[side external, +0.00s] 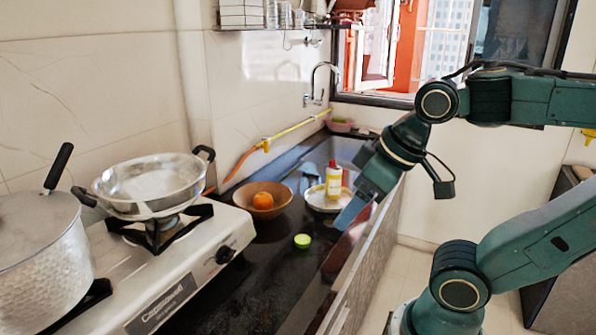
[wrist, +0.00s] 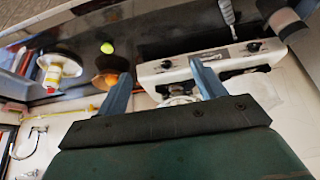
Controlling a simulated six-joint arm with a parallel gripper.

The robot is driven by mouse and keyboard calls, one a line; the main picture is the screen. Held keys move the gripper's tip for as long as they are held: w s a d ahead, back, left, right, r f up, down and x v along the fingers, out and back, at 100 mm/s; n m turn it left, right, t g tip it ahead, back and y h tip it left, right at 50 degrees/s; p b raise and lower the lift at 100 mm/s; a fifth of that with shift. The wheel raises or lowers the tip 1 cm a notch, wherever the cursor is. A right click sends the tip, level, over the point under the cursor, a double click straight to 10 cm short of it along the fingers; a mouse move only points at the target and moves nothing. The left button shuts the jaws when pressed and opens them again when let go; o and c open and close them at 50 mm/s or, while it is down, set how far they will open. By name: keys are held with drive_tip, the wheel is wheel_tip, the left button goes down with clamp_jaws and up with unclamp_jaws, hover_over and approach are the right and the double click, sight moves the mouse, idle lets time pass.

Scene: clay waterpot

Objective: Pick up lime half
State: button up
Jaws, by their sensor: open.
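The lime half (side external: 302,241) lies on the black counter, its pale green cut face showing, in front of the wooden bowl. In the wrist view the lime half (wrist: 107,47) is a small yellow-green spot at the upper left, beyond the fingers. My gripper (side external: 342,220) hangs up and to the right of the lime half in the side view, apart from it. In the wrist view my gripper (wrist: 161,72) has its two blue fingers spread wide with nothing held between them.
A wooden bowl (side external: 275,211) with an orange (side external: 263,201) stands behind the lime half. A white plate (side external: 318,207) with a yellow and white bottle (side external: 334,178) is behind right. A stove (side external: 226,232) with a pan (side external: 150,187) and a pot (side external: 40,255) fills the left. Counter around the lime is clear.

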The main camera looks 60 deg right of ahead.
drive_tip(key=w+d+f+m+g, duration=0.25)
drive_tip(key=w+d+m, duration=0.6)
drive_tip(key=w, duration=0.55)
drive_tip(key=w+d+f+m+g, duration=0.1)
drive_tip(key=w+d+f+m, duration=0.2)
drive_tip(key=d+f, duration=0.4)
drive_tip(key=w+d+f+m+g, duration=0.2)
drive_tip(key=w+d+f+m, duration=0.2)
drive_tip(key=d+f, duration=0.3)
drive_tip(key=shift+w+d+f, duration=0.15)
drive_tip(key=shift+w+d, duration=0.4)
drive_tip(key=shift+d, duration=0.25)
drive_tip(key=shift+f+m, duration=0.1)
drive_tip(key=shift+m, duration=0.15)
hover_over(302, 239)
drive_tip(key=shift+d+f, duration=0.1)
drive_tip(key=shift+f, duration=4.1)
